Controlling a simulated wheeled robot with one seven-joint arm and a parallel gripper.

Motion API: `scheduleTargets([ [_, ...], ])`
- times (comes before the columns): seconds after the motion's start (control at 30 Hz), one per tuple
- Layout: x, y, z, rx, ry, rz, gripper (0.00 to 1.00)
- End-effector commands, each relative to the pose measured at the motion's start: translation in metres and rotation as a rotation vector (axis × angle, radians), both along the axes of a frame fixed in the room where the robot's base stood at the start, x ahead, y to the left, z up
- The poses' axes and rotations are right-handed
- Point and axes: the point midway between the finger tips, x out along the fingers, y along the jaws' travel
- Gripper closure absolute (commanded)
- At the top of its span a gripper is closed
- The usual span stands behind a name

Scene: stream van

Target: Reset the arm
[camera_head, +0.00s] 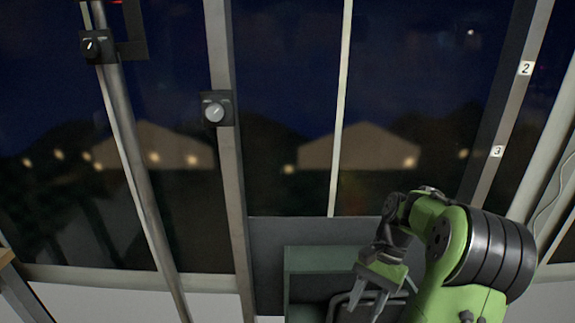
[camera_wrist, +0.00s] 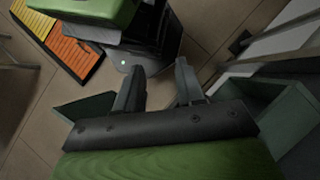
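My green arm shows at the lower right of the head view, bent over with my gripper (camera_head: 367,298) pointing down. My gripper is in front of a green-grey box-like cabinet (camera_head: 315,256). In the wrist view my gripper (camera_wrist: 158,80) has its two grey fingers apart with nothing between them. The gripper is open and empty, and the fingers touch no object that I can see.
Two black boxes with round knobs, one on the left post (camera_head: 98,47) and one on the middle post (camera_head: 217,109), stand before dark windows. Labels 2 (camera_head: 525,68) and 3 (camera_head: 496,151) mark the right post. The wrist view shows tiled floor (camera_wrist: 215,25) and an orange-yellow panel (camera_wrist: 75,52).

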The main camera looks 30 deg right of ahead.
Motion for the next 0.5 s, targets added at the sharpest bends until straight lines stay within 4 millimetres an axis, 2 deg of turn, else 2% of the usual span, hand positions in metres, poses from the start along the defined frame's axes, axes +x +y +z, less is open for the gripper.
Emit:
scheduleTargets([
  [0.03,0.007,0.026,-0.004,-0.093,-0.034,0.110,0.62],
  [0.1,0.011,0.058,0.000,-0.204,-0.101,0.251,0.62],
  [0.2,0.006,0.100,0.003,-0.345,-0.229,0.450,0.62],
  [0.3,-0.006,0.133,0.004,-0.453,-0.374,0.622,0.62],
  [0.5,-0.032,0.170,-0.002,-0.566,-0.624,0.855,0.62],
])
